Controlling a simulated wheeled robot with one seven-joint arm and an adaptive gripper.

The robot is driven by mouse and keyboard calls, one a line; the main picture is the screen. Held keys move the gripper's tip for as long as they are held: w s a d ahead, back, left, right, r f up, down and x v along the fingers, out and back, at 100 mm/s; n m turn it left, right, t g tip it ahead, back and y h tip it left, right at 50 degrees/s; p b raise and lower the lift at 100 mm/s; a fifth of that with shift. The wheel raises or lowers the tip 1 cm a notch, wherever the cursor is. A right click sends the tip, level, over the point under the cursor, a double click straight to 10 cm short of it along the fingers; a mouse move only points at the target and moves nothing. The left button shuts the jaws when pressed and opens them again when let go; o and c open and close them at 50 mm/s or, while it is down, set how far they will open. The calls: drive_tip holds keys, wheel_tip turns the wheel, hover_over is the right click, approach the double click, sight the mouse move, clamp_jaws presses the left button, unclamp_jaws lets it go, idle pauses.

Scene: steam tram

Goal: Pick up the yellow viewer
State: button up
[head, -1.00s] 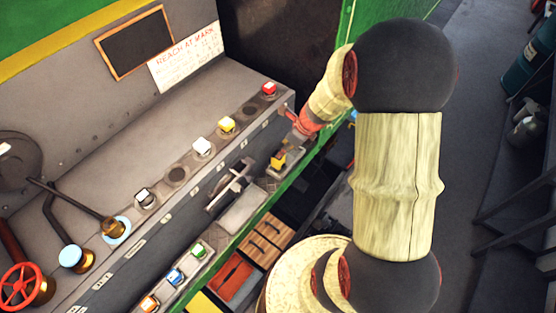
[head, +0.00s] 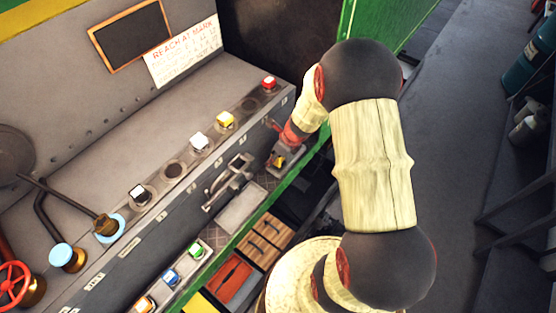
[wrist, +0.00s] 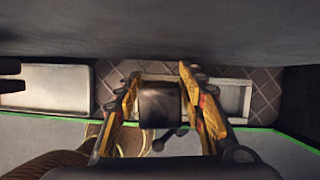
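My gripper (head: 281,158) is at the far right end of the narrow ledge under the console front, pointing down. In the wrist view my gripper (wrist: 158,82) has two yellow-brown fingers spread apart. A dark, rounded object (wrist: 160,104) lies between them over a pale shallow tray (wrist: 232,98). I cannot tell whether this object is the yellow viewer, or whether the fingers touch it. A small yellow patch shows at my gripper in the head view; it may be a finger. A yellow-topped block (head: 225,120) stands on the console top, apart from my gripper.
Red (head: 269,83) and white (head: 198,142) blocks stand on the console top. Blue (head: 170,277) and green (head: 197,251) blocks sit on the lower ledge. A grey lever bracket (head: 228,180) juts from the console front. A pale tray (head: 241,208) lies left of my gripper.

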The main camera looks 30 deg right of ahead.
drive_tip(key=c, duration=0.3)
clamp_jaws()
idle(0.3)
